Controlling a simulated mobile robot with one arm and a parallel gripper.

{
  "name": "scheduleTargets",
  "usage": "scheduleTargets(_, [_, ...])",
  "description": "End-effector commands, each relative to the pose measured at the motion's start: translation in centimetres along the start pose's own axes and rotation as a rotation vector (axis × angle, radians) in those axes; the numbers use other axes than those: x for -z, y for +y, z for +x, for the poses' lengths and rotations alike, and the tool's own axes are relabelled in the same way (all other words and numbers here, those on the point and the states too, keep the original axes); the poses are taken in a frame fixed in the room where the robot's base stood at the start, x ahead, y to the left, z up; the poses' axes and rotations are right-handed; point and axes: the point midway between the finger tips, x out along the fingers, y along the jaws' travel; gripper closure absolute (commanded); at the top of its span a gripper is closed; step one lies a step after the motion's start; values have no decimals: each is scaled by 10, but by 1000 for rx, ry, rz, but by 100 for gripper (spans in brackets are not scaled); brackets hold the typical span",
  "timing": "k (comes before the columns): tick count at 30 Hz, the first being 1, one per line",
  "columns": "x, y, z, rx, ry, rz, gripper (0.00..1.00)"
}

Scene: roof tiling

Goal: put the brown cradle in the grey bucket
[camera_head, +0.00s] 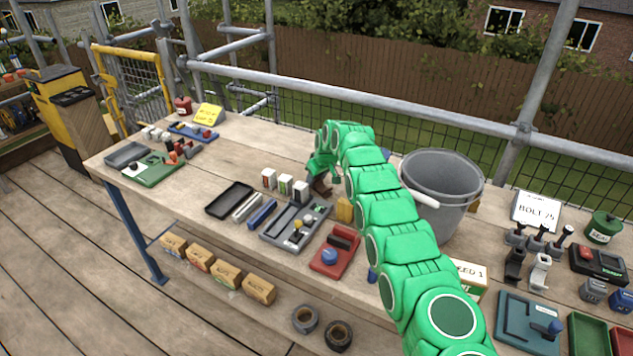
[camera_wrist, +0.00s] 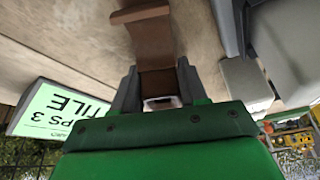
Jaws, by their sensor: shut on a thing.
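My gripper (camera_head: 321,178) is beyond the table's middle, in front of the small white boxes' right side, with my green arm reaching over the table. It is shut on the brown cradle (camera_head: 319,187), which hangs below the jaws in the head view. In the wrist view, the cradle (camera_wrist: 150,38) is a brown bent piece between the two grey fingers of the gripper (camera_wrist: 156,84). The grey bucket (camera_head: 450,186) stands at the back right of the gripper, apart from it. Its open rim faces up, and my arm hides part of its left side.
Small white boxes (camera_head: 285,184), a grey tray (camera_head: 290,232) and a red block (camera_head: 335,250) lie left of my arm. A BOLT 25 sign (camera_head: 537,211) and several dark and white clamps stand to the bucket's right. A scaffold rail (camera_head: 400,115) runs behind the table.

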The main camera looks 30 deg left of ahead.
Motion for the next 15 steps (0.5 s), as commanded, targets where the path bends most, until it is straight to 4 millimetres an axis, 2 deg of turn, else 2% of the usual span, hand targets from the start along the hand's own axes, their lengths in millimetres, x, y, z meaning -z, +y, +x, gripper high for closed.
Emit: scheduleTargets(15, [10, 1, -23, -1, 0, 0, 95])
